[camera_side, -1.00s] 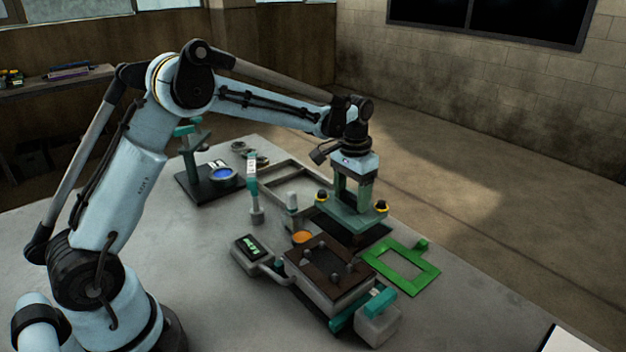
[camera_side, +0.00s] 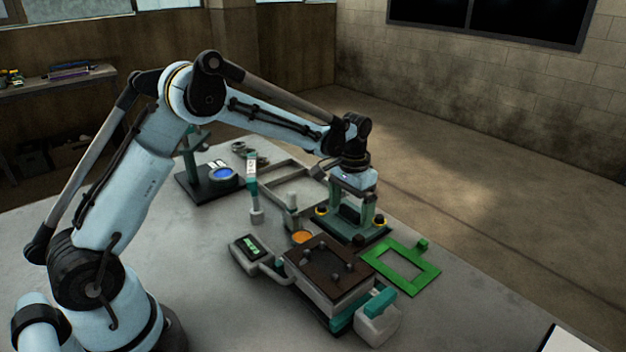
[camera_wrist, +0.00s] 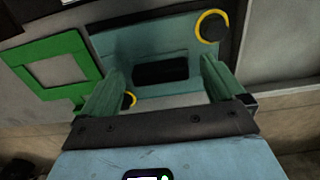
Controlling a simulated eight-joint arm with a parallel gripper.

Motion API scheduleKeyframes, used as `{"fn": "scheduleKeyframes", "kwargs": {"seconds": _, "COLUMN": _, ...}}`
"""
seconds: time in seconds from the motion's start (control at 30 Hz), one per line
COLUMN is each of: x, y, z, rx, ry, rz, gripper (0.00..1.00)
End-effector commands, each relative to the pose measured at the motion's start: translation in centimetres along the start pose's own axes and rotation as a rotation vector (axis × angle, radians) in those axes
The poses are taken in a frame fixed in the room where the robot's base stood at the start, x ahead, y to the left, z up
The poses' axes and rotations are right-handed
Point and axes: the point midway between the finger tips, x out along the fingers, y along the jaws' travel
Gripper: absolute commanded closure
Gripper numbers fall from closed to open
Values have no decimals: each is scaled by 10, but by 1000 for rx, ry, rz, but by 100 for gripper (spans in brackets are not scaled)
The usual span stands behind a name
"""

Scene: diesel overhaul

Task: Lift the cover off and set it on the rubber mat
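The cover (camera_side: 338,226) is a dark teal plate with yellow-ringed black knobs and a black handle (camera_side: 350,213). It lies flat, apparently on the dark rubber mat (camera_wrist: 140,18), which is mostly hidden under it; a dark edge shows beyond the cover in the wrist view. My gripper (camera_side: 354,208) is directly above the cover, its green fingers spread on either side of the handle. In the wrist view, the cover (camera_wrist: 120,45) fills the middle and the handle (camera_wrist: 160,70) sits between the fingers with gaps on both sides.
A block with a dark brown studded top (camera_side: 318,262) stands in front of the cover. A green frame (camera_side: 412,277) lies to the right.

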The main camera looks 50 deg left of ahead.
Motion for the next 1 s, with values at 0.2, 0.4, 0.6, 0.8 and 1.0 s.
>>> {"fn": "scheduleKeyframes", "kwargs": {"seconds": 0.2, "x": 0, "y": 0, "z": 0, "rx": 0, "ry": 0, "rz": 0, "gripper": 5}}
{"fn": "scheduleKeyframes", "kwargs": {"seconds": 0.4, "x": -15, "y": 0, "z": 0, "rx": 0, "ry": 0, "rz": 0, "gripper": 5}}
{"fn": "scheduleKeyframes", "kwargs": {"seconds": 0.6, "x": -54, "y": 0, "z": 0, "rx": 0, "ry": 0, "rz": 0, "gripper": 5}}
{"fn": "scheduleKeyframes", "kwargs": {"seconds": 0.8, "x": -91, "y": 0, "z": 0, "rx": 0, "ry": 0, "rz": 0, "gripper": 5}}
{"fn": "scheduleKeyframes", "kwargs": {"seconds": 1.0, "x": -114, "y": 0, "z": 0, "rx": 0, "ry": 0, "rz": 0, "gripper": 5}}
